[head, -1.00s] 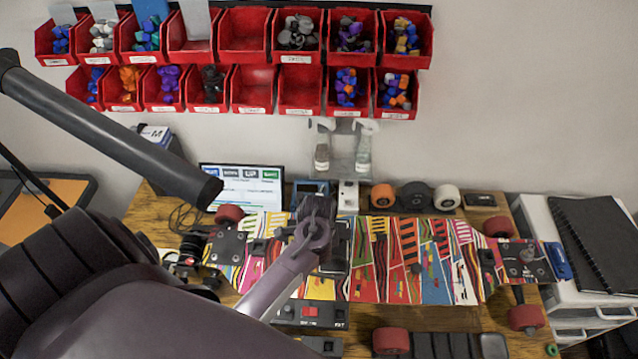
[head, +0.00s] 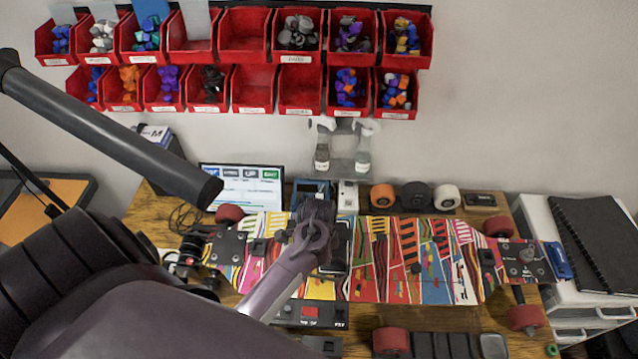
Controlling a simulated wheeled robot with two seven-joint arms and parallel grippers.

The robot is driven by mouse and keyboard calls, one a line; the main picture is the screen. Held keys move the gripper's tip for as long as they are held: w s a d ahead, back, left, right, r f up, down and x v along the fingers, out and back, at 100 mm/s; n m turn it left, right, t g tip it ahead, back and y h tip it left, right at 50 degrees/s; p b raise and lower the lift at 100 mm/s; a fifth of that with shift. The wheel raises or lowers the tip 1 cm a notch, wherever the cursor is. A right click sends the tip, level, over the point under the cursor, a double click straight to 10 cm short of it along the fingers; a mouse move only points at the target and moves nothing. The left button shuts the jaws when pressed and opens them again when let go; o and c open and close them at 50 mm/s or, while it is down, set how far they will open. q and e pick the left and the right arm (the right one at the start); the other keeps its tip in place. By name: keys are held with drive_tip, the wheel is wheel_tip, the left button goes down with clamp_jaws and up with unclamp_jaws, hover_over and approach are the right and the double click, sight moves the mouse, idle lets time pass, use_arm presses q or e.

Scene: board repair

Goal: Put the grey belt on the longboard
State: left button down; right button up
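The longboard (head: 378,285) lies on the wooden table with its bright striped underside up and red wheels at both ends. One red wheel (head: 229,214) is at its left end and another (head: 526,318) at its lower right. My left gripper (head: 318,222) is over the left-middle part of the board, seen from behind. Its fingertips are hidden, so I cannot tell whether it is open, shut or holding something. I cannot make out the grey belt; my arm may hide it. My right gripper is not in view.
Red bins (head: 245,38) of small parts hang on the wall. A screen (head: 242,186) and a row of spare wheels (head: 417,195) stand behind the board. A black notebook (head: 600,245) lies on the white drawers at right. Small devices (head: 309,312) and wheels crowd the front.

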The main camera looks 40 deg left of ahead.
use_arm(q)
drive_tip(key=c, duration=1.6)
unclamp_jaws()
drive_tip(key=shift+c, duration=0.4)
drive_tip(key=shift+c, duration=0.6)
drive_tip(key=shift+r, duration=0.1)
drive_tip(key=shift+r, duration=3.7)
drive_tip(key=shift+f, duration=0.1)
